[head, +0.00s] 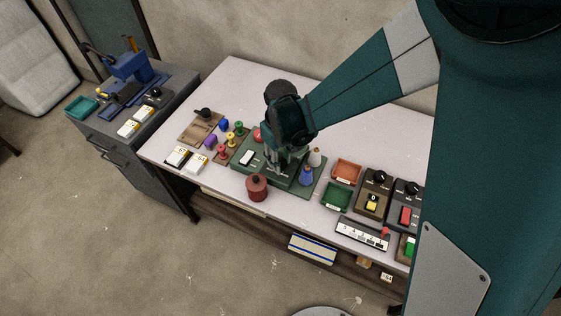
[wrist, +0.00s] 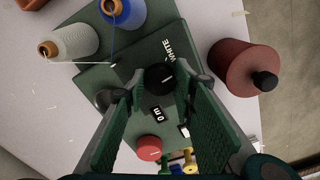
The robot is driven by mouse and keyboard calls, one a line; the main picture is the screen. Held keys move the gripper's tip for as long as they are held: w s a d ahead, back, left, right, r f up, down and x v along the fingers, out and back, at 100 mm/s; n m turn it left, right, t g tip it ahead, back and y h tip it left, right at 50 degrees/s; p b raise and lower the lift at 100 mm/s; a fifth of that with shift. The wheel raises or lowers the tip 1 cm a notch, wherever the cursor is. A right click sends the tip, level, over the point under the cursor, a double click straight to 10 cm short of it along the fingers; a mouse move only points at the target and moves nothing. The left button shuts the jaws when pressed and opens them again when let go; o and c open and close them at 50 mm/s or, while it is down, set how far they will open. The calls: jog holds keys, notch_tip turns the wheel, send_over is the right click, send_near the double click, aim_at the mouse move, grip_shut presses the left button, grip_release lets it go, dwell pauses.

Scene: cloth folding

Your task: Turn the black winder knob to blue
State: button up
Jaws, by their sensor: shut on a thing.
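The black winder knob (wrist: 160,77) shows in the wrist view between my fingertips, with a pale pointer line on its top. My gripper (wrist: 162,86) is shut on it from both sides. The knob sits on the green winder base (wrist: 122,84), near a label reading WHITE (wrist: 180,47). A blue spool (wrist: 124,12) and a white spool (wrist: 70,42) stand at the base's far side, with a blue thread and a white thread running from them. In the head view my gripper (head: 284,160) is down over the green base (head: 312,187) and hides the knob.
A dark red canister with a black knob (wrist: 244,68) stands beside the base. Coloured spools and a wooden board (head: 190,128) lie left; orange tray (head: 346,171) and green tray (head: 337,196) lie right.

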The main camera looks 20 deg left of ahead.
aim_at(281, 162)
jog(key=m+b, duration=0.1)
jog(key=m, duration=0.3)
jog(key=shift+m, duration=0.3)
jog(key=m, duration=0.4)
jog(key=shift+b, duration=0.35)
jog(key=shift+m, duration=0.3)
jog(key=o, duration=0.9)
jog(key=shift+r, duration=0.15)
jog(key=shift+r, duration=5.85)
